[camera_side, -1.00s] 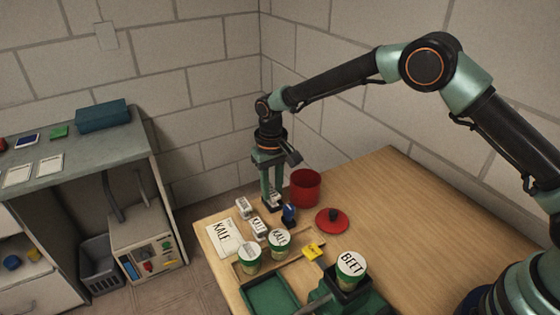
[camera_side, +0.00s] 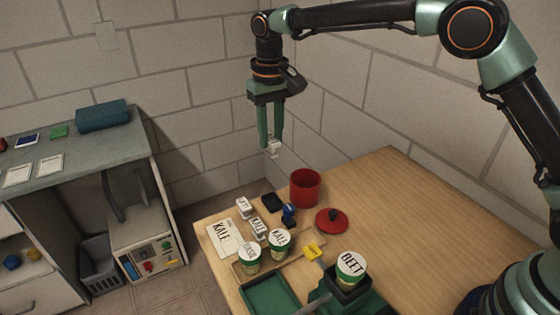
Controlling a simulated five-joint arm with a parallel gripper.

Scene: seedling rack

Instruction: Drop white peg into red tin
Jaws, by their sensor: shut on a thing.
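My gripper (camera_side: 271,145) is shut on a small white peg (camera_side: 274,149) and holds it in the air. The peg is well above the table, up and to the left of the red tin in the picture. The red tin (camera_side: 305,189) stands upright and open on the wooden table. Its round red lid (camera_side: 332,221) with a dark knob lies on the table in front of it. The bottom of the tin is hidden from this view.
A black pad (camera_side: 273,202) and a blue stamp-like thing (camera_side: 289,214) are left of the tin. KALE cups (camera_side: 279,243), a KALE card (camera_side: 222,239), a yellow tag (camera_side: 313,252) and a BEET cup (camera_side: 350,268) stand nearer. The table's right side is clear.

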